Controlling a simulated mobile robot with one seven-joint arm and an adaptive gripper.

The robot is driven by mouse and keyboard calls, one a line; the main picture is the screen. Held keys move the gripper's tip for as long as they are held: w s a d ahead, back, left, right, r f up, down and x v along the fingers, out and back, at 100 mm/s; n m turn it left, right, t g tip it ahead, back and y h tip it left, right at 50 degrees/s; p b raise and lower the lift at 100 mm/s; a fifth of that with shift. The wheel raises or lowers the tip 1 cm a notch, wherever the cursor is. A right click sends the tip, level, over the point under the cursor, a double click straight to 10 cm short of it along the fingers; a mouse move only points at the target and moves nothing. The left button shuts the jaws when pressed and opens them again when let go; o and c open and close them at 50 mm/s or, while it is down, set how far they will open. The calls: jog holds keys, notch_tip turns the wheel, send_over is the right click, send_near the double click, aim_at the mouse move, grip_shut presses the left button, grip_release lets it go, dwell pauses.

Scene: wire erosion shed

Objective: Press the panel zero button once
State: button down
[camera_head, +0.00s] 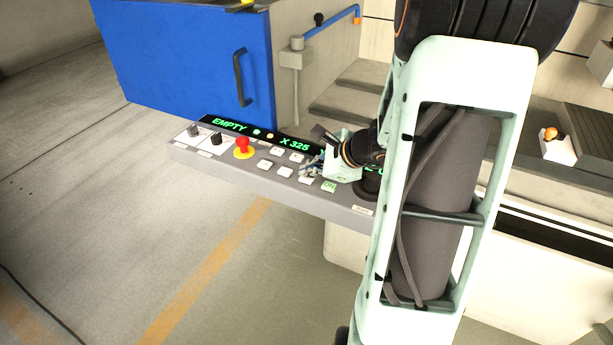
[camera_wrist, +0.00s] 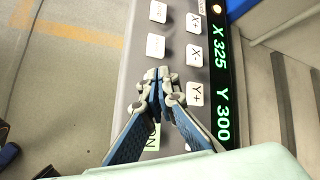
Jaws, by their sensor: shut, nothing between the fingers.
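The grey control panel (camera_head: 190,152) carries white buttons, and its sloping face also shows in the wrist view (camera_wrist: 130,75). The wrist view shows keys marked X+ (camera_wrist: 193,22), X- (camera_wrist: 195,55) and Y+ (camera_wrist: 196,95), with two pale keys (camera_wrist: 158,12) (camera_wrist: 155,45) beside them, labels too small to read. I cannot tell which key is the zero button. My gripper (camera_wrist: 161,74) is shut and empty, fingertips together over the pale key row, just past the second pale key; it also shows in the head view (camera_head: 311,170). Contact with the panel cannot be told. The fingers hide part of the row.
A red mushroom button (camera_head: 242,147) and dark knobs (camera_head: 216,138) are left of the keys. A green ON key (camera_head: 329,186) is near the gripper. The display (camera_wrist: 222,90) reads X 325, Y 300. A blue door (camera_head: 190,60) stands behind. Open floor lies in front.

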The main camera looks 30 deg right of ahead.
aim_at(309, 179)
jog(key=shift+r, duration=0.45)
jog(key=shift+r, duration=0.1)
notch_tip(309, 179, up, 5)
jog(key=p, duration=0.4)
dwell(0.6)
